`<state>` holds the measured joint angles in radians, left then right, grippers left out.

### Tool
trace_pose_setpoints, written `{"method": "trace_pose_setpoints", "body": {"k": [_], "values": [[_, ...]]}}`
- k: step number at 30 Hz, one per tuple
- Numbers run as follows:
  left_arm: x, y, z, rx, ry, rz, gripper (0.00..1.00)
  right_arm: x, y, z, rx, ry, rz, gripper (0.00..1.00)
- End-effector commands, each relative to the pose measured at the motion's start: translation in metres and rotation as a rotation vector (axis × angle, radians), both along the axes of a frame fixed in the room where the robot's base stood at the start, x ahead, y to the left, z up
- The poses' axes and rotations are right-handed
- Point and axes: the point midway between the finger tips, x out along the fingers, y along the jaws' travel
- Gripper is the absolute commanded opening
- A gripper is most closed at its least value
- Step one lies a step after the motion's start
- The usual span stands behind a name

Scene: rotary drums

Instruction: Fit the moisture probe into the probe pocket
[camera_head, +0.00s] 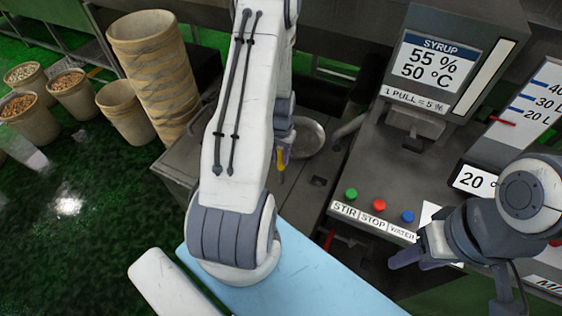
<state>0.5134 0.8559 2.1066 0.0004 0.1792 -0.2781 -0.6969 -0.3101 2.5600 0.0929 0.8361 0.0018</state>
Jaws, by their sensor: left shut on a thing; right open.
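My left gripper (283,149) is partly hidden behind my own large white arm, over the grey metal counter. It is shut on a small, slim yellow thing (281,166), which looks like the moisture probe and points down. Most of the probe is hidden by the fingers and arm. A small dark slot (318,181) in the counter top lies just right of the probe; I cannot tell whether it is the probe pocket. The probe appears apart from it. My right gripper (408,247) is open and empty at the lower right, in front of the button panel.
A round metal dish (307,138) sits behind the probe. A syrup display (438,60) and green, red and blue buttons (379,205) stand right. A light blue surface (310,280) lies in front. Stacked baskets (155,75) and grain tubs (72,92) stand left.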

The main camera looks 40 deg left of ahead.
Motion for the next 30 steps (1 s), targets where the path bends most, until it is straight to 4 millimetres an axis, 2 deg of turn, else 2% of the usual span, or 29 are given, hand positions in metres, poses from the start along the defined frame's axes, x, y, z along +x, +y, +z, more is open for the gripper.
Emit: {"method": "trace_pose_setpoints", "body": {"k": [12, 23, 24, 26, 27, 30], "values": [[0.000, -0.002, -0.040, 0.000, 0.001, 0.001, 0.00, 0.000, 0.000, 0.014, 0.000, 0.000, -0.001, 0.50], [0.000, -0.002, -0.045, 0.000, -0.001, 0.000, 0.00, 0.000, 0.000, 0.010, 0.000, 0.000, -0.001, 0.50], [0.000, -0.002, -0.045, 0.000, -0.001, 0.000, 0.36, 0.000, 0.000, 0.010, 0.000, 0.000, 0.000, 0.50], [0.000, -0.002, -0.044, 0.000, -0.001, 0.000, 0.59, 0.000, 0.000, 0.011, 0.000, 0.000, 0.000, 0.50], [0.000, -0.002, -0.044, 0.000, 0.000, 0.000, 0.62, 0.000, 0.000, 0.011, 0.000, 0.000, 0.000, 0.50], [0.000, -0.002, -0.044, 0.000, 0.000, 0.000, 0.62, 0.000, 0.000, 0.011, 0.000, 0.000, 0.000, 0.50]]}}
